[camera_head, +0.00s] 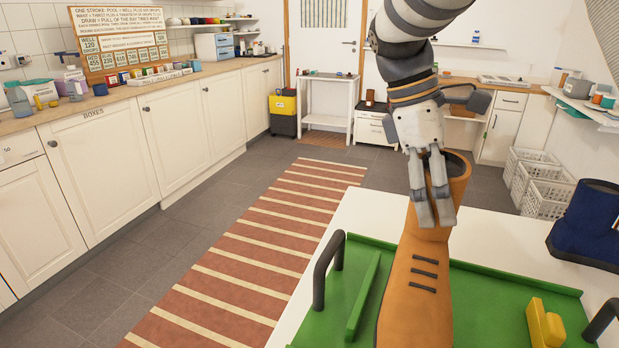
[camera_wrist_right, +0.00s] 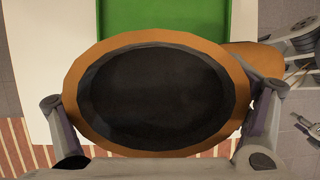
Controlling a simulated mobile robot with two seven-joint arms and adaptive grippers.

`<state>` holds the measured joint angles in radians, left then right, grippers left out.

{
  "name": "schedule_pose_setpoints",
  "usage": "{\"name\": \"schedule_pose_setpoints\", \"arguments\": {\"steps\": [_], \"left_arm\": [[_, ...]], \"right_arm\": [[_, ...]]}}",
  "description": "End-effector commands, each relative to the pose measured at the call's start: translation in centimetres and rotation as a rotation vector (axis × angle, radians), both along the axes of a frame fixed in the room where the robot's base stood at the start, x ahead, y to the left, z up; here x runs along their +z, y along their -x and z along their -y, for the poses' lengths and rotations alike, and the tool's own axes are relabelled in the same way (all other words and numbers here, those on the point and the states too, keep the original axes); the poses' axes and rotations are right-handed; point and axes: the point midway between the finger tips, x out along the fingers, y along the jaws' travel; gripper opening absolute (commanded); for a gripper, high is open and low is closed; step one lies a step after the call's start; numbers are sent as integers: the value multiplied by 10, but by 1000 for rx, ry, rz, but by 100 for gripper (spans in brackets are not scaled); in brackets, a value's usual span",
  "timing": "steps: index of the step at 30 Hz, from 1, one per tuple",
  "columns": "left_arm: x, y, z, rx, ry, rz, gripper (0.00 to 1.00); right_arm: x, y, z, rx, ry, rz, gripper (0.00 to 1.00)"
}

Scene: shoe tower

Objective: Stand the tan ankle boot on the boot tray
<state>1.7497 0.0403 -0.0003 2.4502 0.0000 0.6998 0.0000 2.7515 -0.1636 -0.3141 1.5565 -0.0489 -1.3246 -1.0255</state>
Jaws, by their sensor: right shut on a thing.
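The tan ankle boot (camera_head: 415,290) is upright, its toe toward the bottom of the head view. My right gripper (camera_head: 433,200) is shut on its shaft from above. In the right wrist view the boot's round dark opening with its tan rim (camera_wrist_right: 160,150) lies between the two fingers of my right gripper (camera_wrist_right: 163,130). The green boot tray (camera_head: 480,290) lies behind and below the boot; it also shows in the right wrist view (camera_wrist_right: 180,15). The boot's sole is hidden, so I cannot tell whether it touches the tray. My left gripper is not in view in the head picture.
The tray has dark handles (camera_head: 328,268), a green bar (camera_head: 363,297) and a yellow block (camera_head: 545,325). It lies on a white table (camera_head: 375,212). A dark blue boot (camera_head: 588,220) stands at the right. White baskets (camera_head: 545,198) and a striped rug (camera_head: 255,255) are on the floor.

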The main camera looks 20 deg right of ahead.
Motion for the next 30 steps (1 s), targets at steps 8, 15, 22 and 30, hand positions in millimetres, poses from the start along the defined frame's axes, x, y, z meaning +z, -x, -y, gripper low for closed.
{"name": "schedule_pose_setpoints", "arguments": {"steps": [8,15,22,30], "left_arm": [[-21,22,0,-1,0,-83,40],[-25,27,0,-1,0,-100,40],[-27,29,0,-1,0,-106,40],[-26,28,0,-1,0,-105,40]], "right_arm": [[-55,-49,25,-2,-1,-19,29],[-71,-63,33,-2,0,-13,29],[-105,-67,35,-1,0,-10,29],[-105,-67,35,-3,-2,-7,100]]}}
